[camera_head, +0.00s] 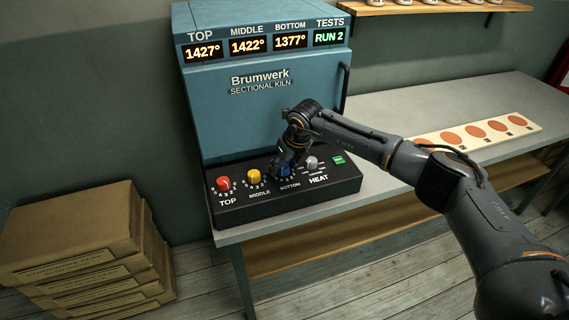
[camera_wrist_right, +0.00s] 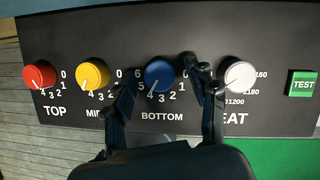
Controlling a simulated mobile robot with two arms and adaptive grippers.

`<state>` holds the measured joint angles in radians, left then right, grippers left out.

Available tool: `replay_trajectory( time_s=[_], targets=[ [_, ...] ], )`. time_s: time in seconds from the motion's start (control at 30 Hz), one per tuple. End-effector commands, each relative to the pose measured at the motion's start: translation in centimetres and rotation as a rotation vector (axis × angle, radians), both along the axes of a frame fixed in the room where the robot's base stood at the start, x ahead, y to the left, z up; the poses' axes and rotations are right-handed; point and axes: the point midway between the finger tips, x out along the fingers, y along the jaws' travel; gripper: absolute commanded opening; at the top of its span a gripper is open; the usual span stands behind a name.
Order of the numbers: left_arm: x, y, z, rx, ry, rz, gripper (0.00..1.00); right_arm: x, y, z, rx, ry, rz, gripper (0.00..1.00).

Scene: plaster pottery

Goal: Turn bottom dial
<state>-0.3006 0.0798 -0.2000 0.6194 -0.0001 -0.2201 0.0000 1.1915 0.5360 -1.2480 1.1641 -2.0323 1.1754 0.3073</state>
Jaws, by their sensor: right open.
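The bottom dial is a blue knob (camera_wrist_right: 160,74) on the black control panel (camera_wrist_right: 120,35), marked with numbers and the word BOTTOM. Its pointer line aims down and left, near the 4 and 5. In the head view the blue dial (camera_head: 285,170) is partly covered by my gripper. My right gripper (camera_wrist_right: 158,76) is open, with one finger on each side of the blue dial; I cannot tell whether they touch it. It also shows in the head view (camera_head: 284,168) over the panel. My left gripper is not in view.
A red TOP dial (camera_wrist_right: 40,74) and yellow MIDDLE dial (camera_wrist_right: 93,74) sit left of the blue one. A white HEAT dial (camera_wrist_right: 240,76) is close beside the right finger, with a green TEST button (camera_wrist_right: 302,84) beyond. The kiln (camera_head: 262,105) stands behind, reading 1427°, 1422°, 1377°, RUN 2.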

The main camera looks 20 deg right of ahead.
Motion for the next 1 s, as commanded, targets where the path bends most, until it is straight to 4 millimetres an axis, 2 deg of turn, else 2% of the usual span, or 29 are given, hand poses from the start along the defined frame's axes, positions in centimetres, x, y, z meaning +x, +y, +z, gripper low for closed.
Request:
replay_trajectory(
  time_s=[0.13,0.17,0.4,0.73,1.0],
  targets=[
    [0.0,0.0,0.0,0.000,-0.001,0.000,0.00,0.0,0.0,0.0,0.000,0.000,0.000,0.57],
    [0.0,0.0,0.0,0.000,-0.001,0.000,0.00,0.0,0.0,0.0,0.001,0.000,0.000,0.53],
    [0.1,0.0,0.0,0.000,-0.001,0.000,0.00,0.0,0.0,0.0,0.001,0.000,0.000,0.04],
    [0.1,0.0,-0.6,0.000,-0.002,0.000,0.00,0.0,0.0,-0.1,0.001,-0.002,0.035,0.03],
    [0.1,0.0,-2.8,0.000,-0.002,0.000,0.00,0.1,-0.1,-0.3,0.003,-0.002,0.190,0.03]
  ],
)
